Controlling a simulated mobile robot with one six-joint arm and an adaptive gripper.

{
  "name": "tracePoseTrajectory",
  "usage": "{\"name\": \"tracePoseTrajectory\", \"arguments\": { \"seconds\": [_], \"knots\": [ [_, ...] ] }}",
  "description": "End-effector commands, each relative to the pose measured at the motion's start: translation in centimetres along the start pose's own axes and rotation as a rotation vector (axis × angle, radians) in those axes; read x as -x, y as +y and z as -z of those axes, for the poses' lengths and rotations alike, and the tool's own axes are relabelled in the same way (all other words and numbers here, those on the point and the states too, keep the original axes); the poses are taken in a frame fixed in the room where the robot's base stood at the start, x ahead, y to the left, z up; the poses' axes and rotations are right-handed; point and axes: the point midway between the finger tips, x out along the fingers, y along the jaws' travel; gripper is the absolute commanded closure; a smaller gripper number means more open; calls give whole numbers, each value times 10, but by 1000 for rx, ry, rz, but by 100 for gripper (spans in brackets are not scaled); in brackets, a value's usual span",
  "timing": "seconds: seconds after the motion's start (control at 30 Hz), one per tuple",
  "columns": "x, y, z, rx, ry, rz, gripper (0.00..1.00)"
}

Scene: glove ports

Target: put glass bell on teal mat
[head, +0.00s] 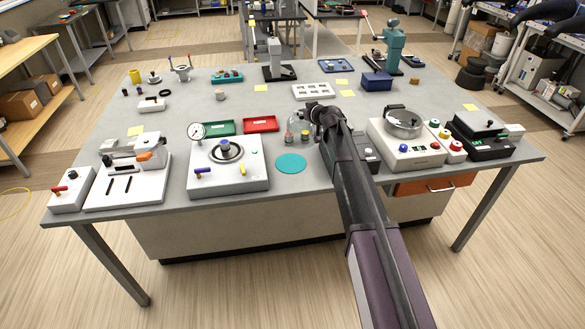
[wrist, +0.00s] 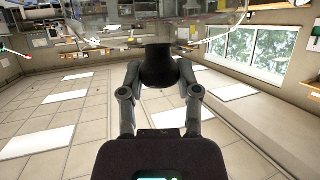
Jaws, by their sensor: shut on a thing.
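The teal mat (head: 291,163) is a flat round disc near the front edge of the grey table, and its top is bare. My gripper (head: 315,118) is above the table, behind and to the right of the mat. The clear glass bell (head: 294,124) shows faintly just left of the gripper, off the mat. In the wrist view my gripper (wrist: 160,72) is shut, its fingers closed in on a dark piece, with clear glass (wrist: 125,32) across the top. The exact grip is partly hidden, and the gap under the bell is hard to judge.
A white gauge station (head: 228,172) stands left of the mat, and a white unit with a round metal bowl (head: 404,125) stands right of my arm. Red (head: 260,124) and green (head: 220,128) trays lie behind. Small red and yellow-topped items (head: 305,135) are close by the bell.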

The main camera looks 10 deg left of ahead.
Motion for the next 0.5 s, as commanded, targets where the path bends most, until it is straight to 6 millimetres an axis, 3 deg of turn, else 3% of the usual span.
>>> {"name": "tracePoseTrajectory", "arguments": {
  "seconds": [0.1,0.2,0.5],
  "knots": [
    [-12,-25,-4,11,1,26,100],
    [-16,-35,-4,15,2,37,100],
    [-17,-39,-3,17,2,41,100]
  ]
}}
